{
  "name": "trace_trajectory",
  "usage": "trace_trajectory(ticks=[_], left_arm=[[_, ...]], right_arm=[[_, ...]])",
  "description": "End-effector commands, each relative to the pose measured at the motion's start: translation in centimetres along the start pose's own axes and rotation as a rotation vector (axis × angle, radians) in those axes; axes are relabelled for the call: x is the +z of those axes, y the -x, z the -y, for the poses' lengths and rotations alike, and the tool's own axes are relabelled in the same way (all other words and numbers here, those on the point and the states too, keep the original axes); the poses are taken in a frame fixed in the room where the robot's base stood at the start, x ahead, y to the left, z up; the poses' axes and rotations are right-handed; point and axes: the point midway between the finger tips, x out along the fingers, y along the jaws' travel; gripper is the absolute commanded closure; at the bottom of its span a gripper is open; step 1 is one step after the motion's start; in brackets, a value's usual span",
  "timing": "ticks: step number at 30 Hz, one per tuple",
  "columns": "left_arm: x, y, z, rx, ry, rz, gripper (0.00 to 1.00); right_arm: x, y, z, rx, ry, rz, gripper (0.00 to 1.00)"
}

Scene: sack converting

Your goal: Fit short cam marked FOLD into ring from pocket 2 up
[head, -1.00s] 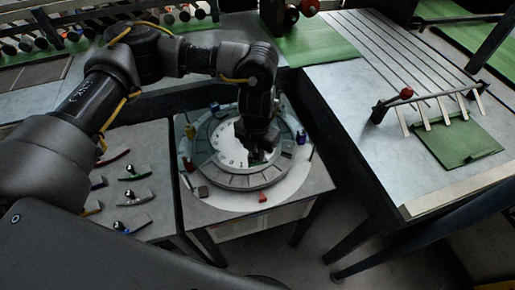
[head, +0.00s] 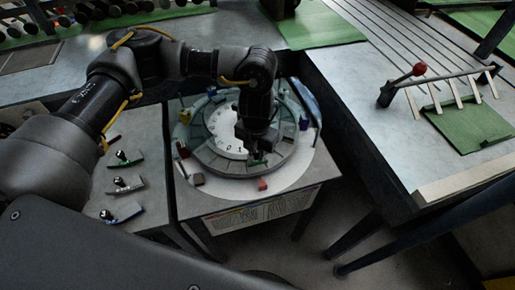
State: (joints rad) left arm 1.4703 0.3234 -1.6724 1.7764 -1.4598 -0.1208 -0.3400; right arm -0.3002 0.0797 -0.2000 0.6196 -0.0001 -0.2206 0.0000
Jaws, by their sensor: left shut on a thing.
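The ring (head: 235,166) is a grey segmented circle of pockets around a white numbered dial (head: 226,128), on a small table. My left gripper (head: 257,151) points down over the front right part of the ring. It is shut on a small dark greenish cam (head: 258,161), mostly hidden by the fingers. I cannot tell whether the cam touches the ring, and its marking is not readable. Loose cams with black knobs lie on the side table at left: a green one (head: 125,161), a grey one (head: 126,187) and a blue one (head: 124,213). My right gripper is out of view.
Around the ring stand coloured blocks, among them a red one (head: 262,184), a blue one (head: 303,123) and a grey one (head: 197,179).

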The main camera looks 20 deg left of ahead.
Motion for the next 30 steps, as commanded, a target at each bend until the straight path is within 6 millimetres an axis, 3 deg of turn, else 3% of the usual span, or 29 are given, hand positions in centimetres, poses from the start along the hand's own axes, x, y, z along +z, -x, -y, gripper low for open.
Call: trace_trajectory(ticks=[3,30], left_arm=[[0.0,-1.0,0.0,0.0,0.0,0.001,1.0],[0.0,-1.9,0.0,0.0,-0.001,0.001,1.0]], right_arm=[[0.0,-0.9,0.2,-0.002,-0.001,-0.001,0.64],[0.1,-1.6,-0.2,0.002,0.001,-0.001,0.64]])
